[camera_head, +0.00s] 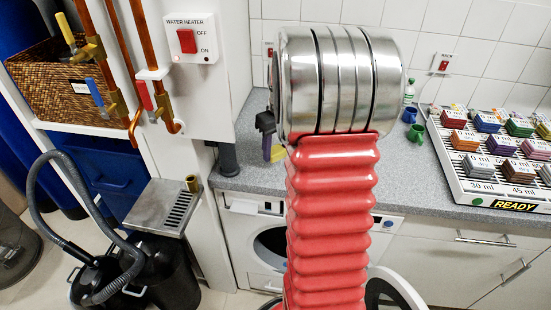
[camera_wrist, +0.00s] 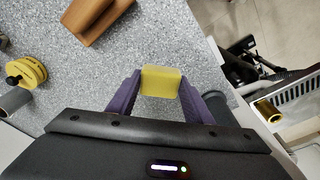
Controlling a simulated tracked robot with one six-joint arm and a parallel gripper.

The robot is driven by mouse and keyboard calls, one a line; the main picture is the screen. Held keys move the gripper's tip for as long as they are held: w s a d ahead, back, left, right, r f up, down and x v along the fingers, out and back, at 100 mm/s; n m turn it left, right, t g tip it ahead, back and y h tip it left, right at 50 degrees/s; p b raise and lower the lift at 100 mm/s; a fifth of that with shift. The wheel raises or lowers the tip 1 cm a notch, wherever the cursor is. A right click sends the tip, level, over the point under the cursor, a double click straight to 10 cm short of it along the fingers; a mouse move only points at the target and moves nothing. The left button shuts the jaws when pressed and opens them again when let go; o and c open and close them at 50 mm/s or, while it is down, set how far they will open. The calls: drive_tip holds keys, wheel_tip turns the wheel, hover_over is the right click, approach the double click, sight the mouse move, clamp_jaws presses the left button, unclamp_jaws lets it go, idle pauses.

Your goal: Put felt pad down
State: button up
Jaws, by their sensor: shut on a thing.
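The felt pad (camera_wrist: 161,82) is a small yellow block. In the wrist view it sits between the two purple fingers of my gripper (camera_wrist: 160,86), which is shut on it. Grey speckled counter (camera_wrist: 165,35) lies beneath and beyond the pad; I cannot tell whether the pad touches it. In the head view, my gripper (camera_head: 267,147) shows only in part beside my large silver arm joint, with a yellow patch of the pad (camera_head: 277,154) at its finger, over the left part of the counter. My arm hides much of the counter's middle there.
In the wrist view, a brown wooden block (camera_wrist: 96,18) and yellow discs (camera_wrist: 26,72) stand on the counter, with bare surface between. A brass cylinder (camera_wrist: 268,111) is off the counter's edge at right. In the head view, a white rack (camera_head: 462,180) holds several coloured blocks.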

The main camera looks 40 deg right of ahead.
sight(277, 158)
drive_tip(key=shift+f, duration=1.85)
drive_tip(key=shift+f, duration=0.1)
drive_tip(key=o, duration=1.1)
drive_tip(key=r, duration=0.4)
drive_tip(key=s+r, duration=0.1)
drive_tip(key=r, duration=0.7)
drive_tip(key=shift+s+a, duration=0.1)
drive_tip(key=shift+s, duration=0.15)
drive_tip(key=shift+w, duration=0.1)
